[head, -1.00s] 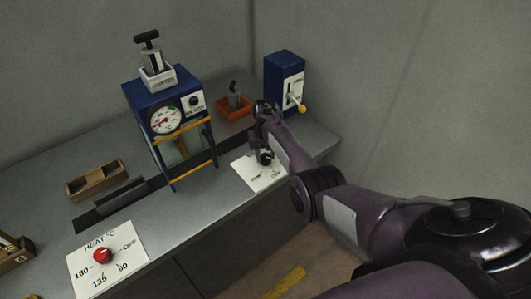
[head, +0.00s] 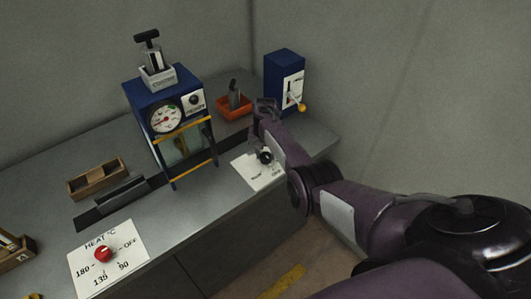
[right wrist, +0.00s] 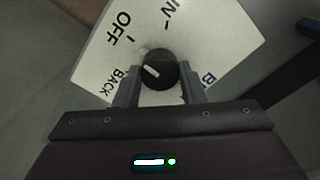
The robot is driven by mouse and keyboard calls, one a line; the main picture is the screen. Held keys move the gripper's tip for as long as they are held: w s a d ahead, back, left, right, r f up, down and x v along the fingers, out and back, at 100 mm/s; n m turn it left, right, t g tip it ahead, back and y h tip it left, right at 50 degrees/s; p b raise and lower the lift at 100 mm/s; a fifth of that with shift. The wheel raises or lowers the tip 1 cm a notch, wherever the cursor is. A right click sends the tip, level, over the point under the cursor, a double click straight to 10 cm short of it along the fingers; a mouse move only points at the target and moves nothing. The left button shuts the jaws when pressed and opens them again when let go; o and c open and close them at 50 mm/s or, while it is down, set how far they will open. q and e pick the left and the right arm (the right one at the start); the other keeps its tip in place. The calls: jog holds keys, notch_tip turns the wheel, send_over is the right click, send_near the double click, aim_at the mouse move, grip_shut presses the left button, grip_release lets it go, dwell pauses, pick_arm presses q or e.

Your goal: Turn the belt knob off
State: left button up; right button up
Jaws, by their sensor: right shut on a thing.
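The belt knob (right wrist: 158,68) is a round black knob with a short white pointer line. It sits on a white plate (right wrist: 100,62) marked OFF, BACK and other partly hidden words. In the right wrist view the pointer line lies slanted, with one end toward the OFF and BACK side; I cannot tell its exact setting. My right gripper (right wrist: 158,90) has one finger on each side of the knob and is shut on it. In the head view my right gripper (head: 264,156) is over the plate (head: 243,174), hiding part of it. My left gripper is not in view.
A blue press with a gauge (head: 164,120) stands at the bench's middle. A blue lever box (head: 283,82) and an orange tray (head: 230,113) are behind my right gripper. A red heat knob (head: 103,254) and a wooden tray (head: 97,186) are at left.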

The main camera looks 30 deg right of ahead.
aim_at(265, 155)
jog(key=o, duration=1)
jog(key=shift+r, duration=3.9)
